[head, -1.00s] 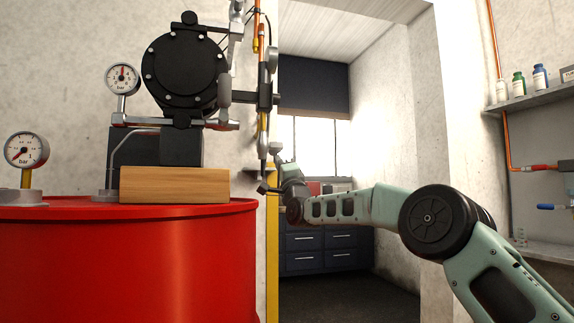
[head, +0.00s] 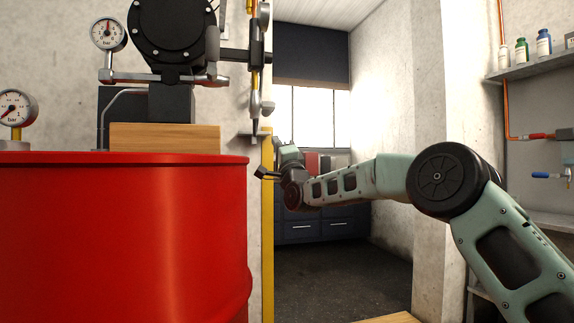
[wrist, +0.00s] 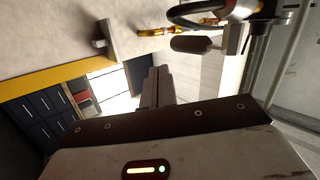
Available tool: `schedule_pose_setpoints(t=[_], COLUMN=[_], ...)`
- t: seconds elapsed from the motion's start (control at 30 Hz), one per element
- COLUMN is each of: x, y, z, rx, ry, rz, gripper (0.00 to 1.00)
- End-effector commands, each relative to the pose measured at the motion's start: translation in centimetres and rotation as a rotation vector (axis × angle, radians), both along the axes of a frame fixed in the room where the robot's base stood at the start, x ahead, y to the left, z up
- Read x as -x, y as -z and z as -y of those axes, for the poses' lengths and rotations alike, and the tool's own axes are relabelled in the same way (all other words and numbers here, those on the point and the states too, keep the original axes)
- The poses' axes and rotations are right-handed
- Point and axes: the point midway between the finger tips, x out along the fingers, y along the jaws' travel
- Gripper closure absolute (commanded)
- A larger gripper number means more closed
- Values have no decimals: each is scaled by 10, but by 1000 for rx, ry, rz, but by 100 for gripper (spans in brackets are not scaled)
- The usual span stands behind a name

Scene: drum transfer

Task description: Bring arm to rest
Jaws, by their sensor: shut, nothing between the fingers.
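My arm (head: 437,180) reaches in from the lower right of the head view, bent at a dark round joint, with its forearm stretched left toward the doorway. My gripper (wrist: 155,80) shows in the wrist view with its two dark fingers together and nothing between them. In the head view its end is small and partly hidden by the wrist, right of the red drum (head: 120,230) and apart from it. A black pump (head: 172,28) stands above a wooden block (head: 165,137) on the drum.
Two pressure gauges (head: 108,34) (head: 17,107) are at the left. A yellow post (head: 267,230) and a pipe stand close beside my wrist. Blue drawers (head: 310,229) lie beyond the doorway. A shelf with bottles (head: 521,50) is at right. The dark floor in the doorway is clear.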

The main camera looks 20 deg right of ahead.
Motion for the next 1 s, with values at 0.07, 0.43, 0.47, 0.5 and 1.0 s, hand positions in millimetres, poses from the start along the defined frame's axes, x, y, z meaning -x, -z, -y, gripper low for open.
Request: schedule_pose_setpoints(t=[0.07,0.43,0.47,0.5,1.0], x=[8,40,42,43,79], y=[10,44,45,47,176], z=[3,10,10,10,0], rx=[2,1,1,1,576], ry=[1,1,1,1,118], rz=[-4,-3,-3,-2,-506], gripper=[100,100,100,100,100])
